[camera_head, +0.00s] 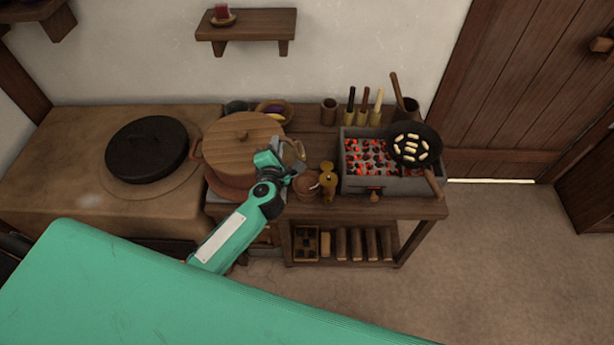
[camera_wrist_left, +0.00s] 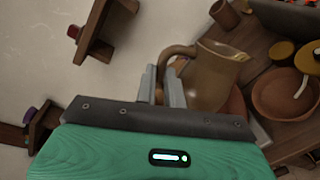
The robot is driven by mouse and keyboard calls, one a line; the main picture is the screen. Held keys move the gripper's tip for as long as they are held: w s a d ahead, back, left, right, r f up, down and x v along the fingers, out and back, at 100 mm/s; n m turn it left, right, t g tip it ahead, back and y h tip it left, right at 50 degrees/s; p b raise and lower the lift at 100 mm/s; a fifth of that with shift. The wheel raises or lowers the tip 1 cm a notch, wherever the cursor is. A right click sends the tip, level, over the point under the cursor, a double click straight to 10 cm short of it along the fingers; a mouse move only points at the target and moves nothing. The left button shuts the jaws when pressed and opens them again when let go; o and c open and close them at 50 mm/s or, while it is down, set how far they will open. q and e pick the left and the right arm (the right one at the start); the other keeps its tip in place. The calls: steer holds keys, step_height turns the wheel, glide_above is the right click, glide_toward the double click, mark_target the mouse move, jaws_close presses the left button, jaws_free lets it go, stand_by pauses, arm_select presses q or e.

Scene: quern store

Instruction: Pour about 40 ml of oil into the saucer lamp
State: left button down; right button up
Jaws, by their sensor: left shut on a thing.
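My left gripper (camera_head: 291,168) is shut on the handle of a brown jug (camera_head: 296,150), above the front of the wooden table. In the left wrist view the jug (camera_wrist_left: 214,80) shows larger, with its handle between the fingers (camera_wrist_left: 162,88). I cannot see how much oil is in it. The saucer lamp (camera_head: 306,186), a brown clay dish with a pale wick, sits on the table just in front of the jug and to its right. The lamp (camera_wrist_left: 277,101) also shows right of the jug in the left wrist view. No stream of oil shows. My right gripper is out of view.
A brazier (camera_head: 349,183) with glowing coals and a pan (camera_head: 413,155) stands right of the lamp. Small brass items (camera_head: 327,178) stand between them. A large wooden lid (camera_head: 232,140) is close left of my gripper. Several upright tools (camera_head: 364,108) stand behind.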

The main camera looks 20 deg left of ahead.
arm_select(q)
steer(key=shift+d, duration=0.15)
stand_by(0.5)
steer(key=shift+w+d+m, duration=0.1)
steer(key=shift+d+m, duration=0.05)
steer(key=shift+m, duration=0.25)
stand_by(0.4)
steer(key=shift+w+d+f+m+p, duration=0.15)
steer(key=shift+d+m+p, duration=0.3)
steer(key=shift+p, duration=0.15)
stand_by(0.7)
steer(key=shift+a+f+n+b, duration=0.25)
steer(key=shift+a+n+b, duration=0.1)
steer(key=shift+b, duration=0.6)
steer(key=shift+s+a+r+n+p, duration=0.45)
steer(key=shift+a+n, duration=0.25)
steer(key=shift+n, duration=0.2)
steer(key=shift+a+n, duration=0.4)
steer(key=shift+n, duration=0.2)
steer(key=shift+r, duration=0.15)
